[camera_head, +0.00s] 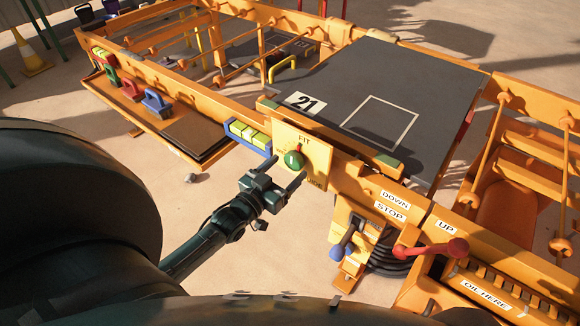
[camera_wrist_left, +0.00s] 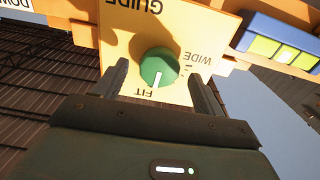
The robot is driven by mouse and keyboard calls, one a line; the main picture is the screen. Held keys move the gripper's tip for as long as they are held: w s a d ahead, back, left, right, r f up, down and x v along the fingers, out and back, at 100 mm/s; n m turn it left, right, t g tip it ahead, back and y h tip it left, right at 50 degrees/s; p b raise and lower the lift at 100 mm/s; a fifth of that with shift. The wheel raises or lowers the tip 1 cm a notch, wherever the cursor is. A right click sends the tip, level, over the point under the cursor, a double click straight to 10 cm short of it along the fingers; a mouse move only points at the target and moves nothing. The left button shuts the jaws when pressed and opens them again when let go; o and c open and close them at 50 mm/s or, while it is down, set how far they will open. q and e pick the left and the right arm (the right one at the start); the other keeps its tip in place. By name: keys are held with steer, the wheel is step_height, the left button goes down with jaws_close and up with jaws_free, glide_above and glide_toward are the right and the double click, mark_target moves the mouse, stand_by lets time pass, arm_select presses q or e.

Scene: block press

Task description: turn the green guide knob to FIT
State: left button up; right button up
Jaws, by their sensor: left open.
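The green guide knob (camera_head: 293,160) sits on a pale yellow panel (camera_head: 318,156) on the orange frame, below the word FIT. In the left wrist view the green knob (camera_wrist_left: 158,66) shows a white mark pointing down in the picture, toward FIT; WIDE is printed to the right. My left gripper (camera_head: 286,169) is open in front of the panel. In the left wrist view its two fingers (camera_wrist_left: 157,76) stand on either side of the knob, with visible gaps between them and it. My right gripper is not in view.
Yellow blocks in a blue holder (camera_head: 247,136) sit left of the panel. Blue (camera_head: 337,251) and red (camera_head: 432,249) levers stand lower right, near DOWN, STOP and UP labels. A dark plate (camera_head: 400,85) marked 21 lies behind.

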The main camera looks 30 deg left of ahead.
arm_select(q)
steer(key=shift+w, duration=0.9)
steer(key=shift+w+d, duration=0.1)
steer(key=shift+w, duration=0.15)
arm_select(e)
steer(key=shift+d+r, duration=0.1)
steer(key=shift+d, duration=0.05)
arm_select(q)
steer(key=shift+c, duration=0.5)
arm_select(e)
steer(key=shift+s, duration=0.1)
arm_select(q)
steer(key=c, duration=0.9)
steer(key=shift+o, duration=0.2)
steer(key=shift+r+m+p, duration=0.15)
steer(key=shift+m+p, duration=0.15)
steer(key=shift+p, duration=0.1)
steer(key=o, duration=0.9)
steer(key=shift+o, duration=0.3)
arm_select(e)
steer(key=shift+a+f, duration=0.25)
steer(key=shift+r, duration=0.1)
